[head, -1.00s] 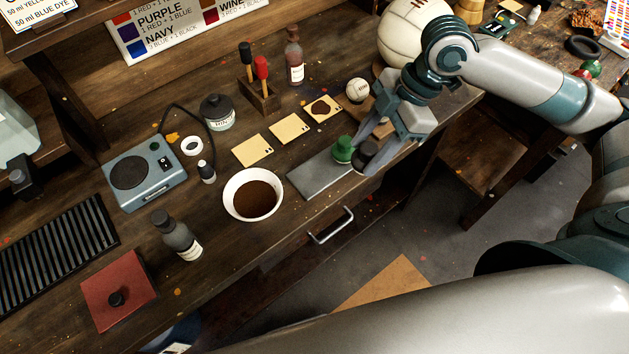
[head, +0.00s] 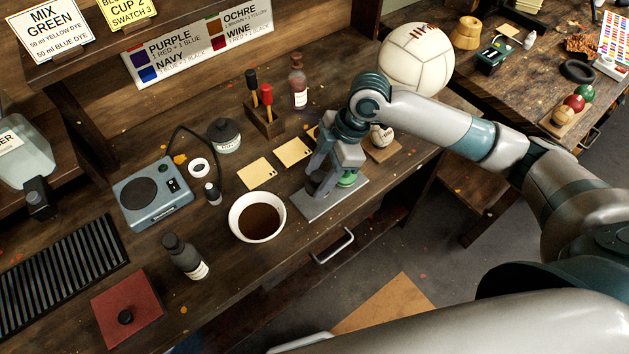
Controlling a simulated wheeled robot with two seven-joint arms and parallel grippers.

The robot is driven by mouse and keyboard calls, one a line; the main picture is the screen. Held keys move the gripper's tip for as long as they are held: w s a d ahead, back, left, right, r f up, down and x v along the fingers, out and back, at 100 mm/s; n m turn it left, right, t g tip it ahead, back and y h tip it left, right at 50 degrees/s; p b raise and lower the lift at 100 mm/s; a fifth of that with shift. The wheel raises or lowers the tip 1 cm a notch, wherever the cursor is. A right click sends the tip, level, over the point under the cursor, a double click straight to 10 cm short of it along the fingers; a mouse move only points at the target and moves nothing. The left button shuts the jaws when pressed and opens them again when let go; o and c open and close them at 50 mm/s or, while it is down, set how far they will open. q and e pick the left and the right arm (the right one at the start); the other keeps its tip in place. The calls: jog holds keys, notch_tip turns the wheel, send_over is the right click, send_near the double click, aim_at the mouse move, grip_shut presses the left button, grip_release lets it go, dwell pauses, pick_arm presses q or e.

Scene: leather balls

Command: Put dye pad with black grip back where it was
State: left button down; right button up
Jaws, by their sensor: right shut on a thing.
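My right gripper (head: 326,186) is low over the grey slab (head: 322,208) near the front edge of the bench. It is shut on a small dark piece, the dye pad with black grip (head: 316,180), mostly hidden by the fingers. I cannot tell whether the pad touches the slab. A green-gripped pad (head: 348,178) is on the slab just right of the fingers, partly hidden. My left gripper is not in view.
A white bowl of brown liquid (head: 258,218) stands left of the slab. Tan swatches (head: 257,173) lie behind it. A small ball (head: 381,136) on a wooden block is behind right. A drawer handle (head: 334,245) juts out below the bench edge.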

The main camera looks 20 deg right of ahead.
aim_at(315, 186)
jog(key=shift+w+a+f, duration=0.3)
jog(key=shift+a+f, duration=0.05)
jog(key=shift+a, duration=0.05)
jog(key=shift+f+p, duration=0.3)
notch_tip(315, 186, down, 3)
jog(key=shift+r+p, duration=0.1)
jog(key=shift+p, duration=0.55)
jog(key=shift+f, duration=0.3)
jog(key=o, duration=0.9)
jog(key=shift+f, duration=0.1)
jog(key=shift+o, duration=0.2)
